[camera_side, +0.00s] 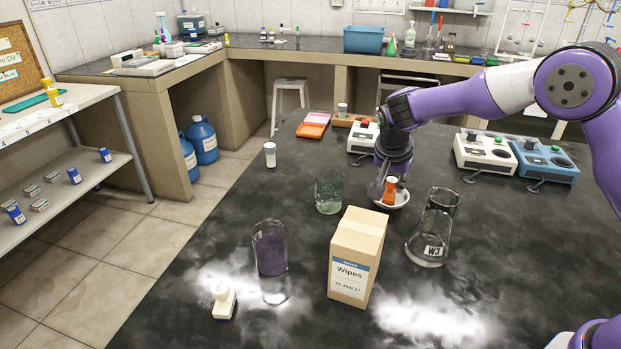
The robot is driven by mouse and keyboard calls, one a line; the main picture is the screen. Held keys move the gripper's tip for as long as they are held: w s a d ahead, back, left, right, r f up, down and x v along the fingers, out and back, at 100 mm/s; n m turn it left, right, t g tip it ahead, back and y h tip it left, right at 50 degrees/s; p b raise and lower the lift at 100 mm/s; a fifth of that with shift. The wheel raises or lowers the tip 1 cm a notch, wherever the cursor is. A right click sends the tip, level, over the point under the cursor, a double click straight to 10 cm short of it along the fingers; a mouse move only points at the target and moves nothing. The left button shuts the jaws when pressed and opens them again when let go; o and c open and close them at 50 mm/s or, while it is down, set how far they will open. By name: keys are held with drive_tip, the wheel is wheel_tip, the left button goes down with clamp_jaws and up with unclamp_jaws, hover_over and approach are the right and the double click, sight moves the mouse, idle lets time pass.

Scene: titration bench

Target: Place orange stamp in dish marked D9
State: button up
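The orange stamp (390,189) is upright at my gripper (386,184), which points down from my purple arm. The fingers are close around its upper part and look shut on it, though the fingertips are small and partly hidden. A white shallow dish (403,200) is on the dark bench right below the stamp. The stamp's lower end overlaps the dish; I cannot tell whether it touches the bottom. No marking on the dish can be read.
A Wipes box (352,262) stands in front of the dish. A flask marked W3 (430,235) is at its right, and a beaker with clear contents (329,190) at its left. A purple-filled beaker (270,250) and a white stamp (223,299) are nearer, front left.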

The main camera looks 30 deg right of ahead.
drive_tip(key=o, duration=0.3)
drive_tip(key=shift+r, duration=0.1)
drive_tip(key=shift+r, duration=0.3)
drive_tip(key=v, duration=1.1)
drive_tip(key=s+d+r+n+t+y, duration=0.2)
drive_tip(key=s+r+n, duration=0.35)
drive_tip(key=s, duration=0.35)
drive_tip(key=s+f+n, duration=0.1)
drive_tip(key=s+n, duration=0.1)
drive_tip(key=s, duration=0.2)
drive_tip(key=s+a+n+y, duration=0.1)
drive_tip(key=s, duration=0.3)
drive_tip(key=s+a+f+n+t+y, duration=0.1)
drive_tip(key=s+n, duration=0.1)
drive_tip(key=s, duration=0.2)
drive_tip(key=shift+s+a+f+n, duration=0.1)
drive_tip(key=shift+a+f+n, duration=0.15)
drive_tip(key=shift+f+n, duration=0.1)
drive_tip(key=shift+r, duration=0.1)
